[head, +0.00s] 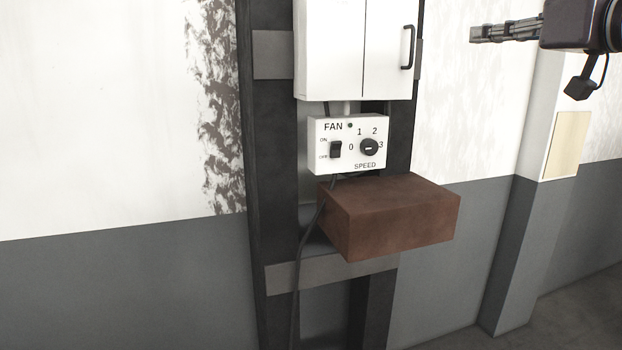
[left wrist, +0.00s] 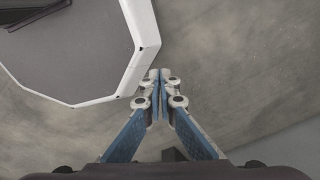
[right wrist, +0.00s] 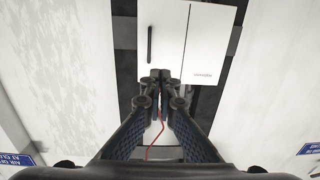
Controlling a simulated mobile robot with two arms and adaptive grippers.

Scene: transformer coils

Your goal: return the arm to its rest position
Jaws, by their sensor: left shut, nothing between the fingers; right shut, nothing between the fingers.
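My right gripper (head: 476,34) reaches in from the upper right of the head view, in front of the white wall and apart from the fan control box and the cabinet. In the right wrist view its fingers (right wrist: 160,77) are shut and empty, with a white cabinet (right wrist: 187,45) beyond them. My left gripper (left wrist: 160,76) shows only in the left wrist view, shut and empty, pointing over a grey floor.
The fan control box (head: 347,145), with a switch and a speed knob, hangs below the white cabinet (head: 345,50). A brown block (head: 390,218) juts out under it. A wall pillar (head: 520,220) stands at right. A red cable (right wrist: 157,130) shows behind my right fingers.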

